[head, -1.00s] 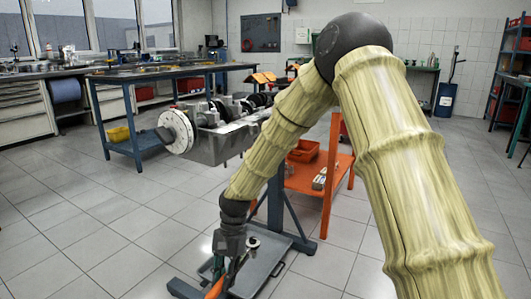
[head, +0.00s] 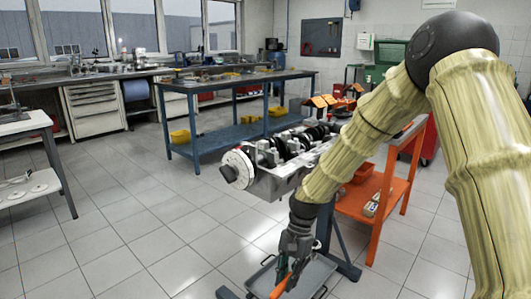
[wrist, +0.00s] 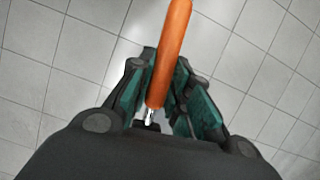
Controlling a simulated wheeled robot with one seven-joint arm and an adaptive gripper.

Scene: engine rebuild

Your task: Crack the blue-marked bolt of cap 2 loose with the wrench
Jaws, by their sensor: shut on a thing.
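My gripper (head: 287,273) hangs low in front of the engine stand, below the engine block (head: 275,184). It is shut on the wrench; the wrench's orange handle (head: 279,287) points down in the head view. In the wrist view the handle (wrist: 171,50) runs up out of the picture between the green-padded fingers of my gripper (wrist: 152,85), and a short bit of metal shows at its lower end. The engine block lies on the stand with its crankshaft (head: 295,145) and caps facing up. I cannot make out cap 2 or a blue-marked bolt at this distance.
A grey drip tray (head: 312,276) lies on the stand's base under my gripper. An orange cart (head: 384,195) stands right behind my arm. A blue workbench (head: 230,133) stands behind the engine. A white table (head: 28,123) is at left. Tiled floor at front left is clear.

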